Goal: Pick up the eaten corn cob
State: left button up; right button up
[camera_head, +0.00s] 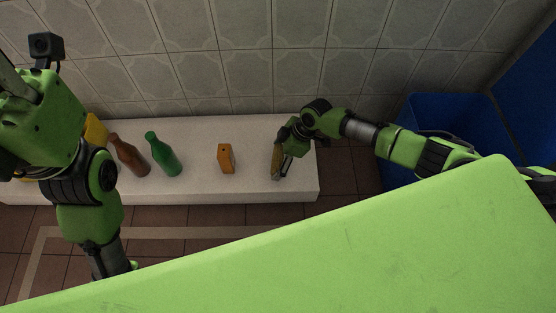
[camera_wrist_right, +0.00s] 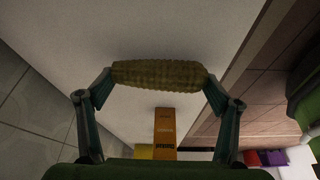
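The eaten corn cob (camera_wrist_right: 160,75) is a brownish yellow, ridged cob lying crosswise in the right wrist view. In the head view it shows as a narrow upright shape (camera_head: 276,161) at the right part of the white bench. My right gripper (camera_wrist_right: 158,82) has its fingertips against the two ends of the cob, spanning its length. In the head view my right gripper (camera_head: 281,163) is over the bench's right end. I cannot tell whether the cob touches the bench. My left arm stands at the left of the head view; its fingers do not show clearly.
The white bench (camera_head: 205,187) runs along a tiled wall. An orange carton (camera_head: 226,158), a green bottle (camera_head: 163,155), a brown bottle (camera_head: 128,156) and a yellow item (camera_head: 96,130) stand left of the cob. A blue bin (camera_head: 455,113) stands at the right.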

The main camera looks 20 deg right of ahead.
jog(key=shift+c, duration=1.1)
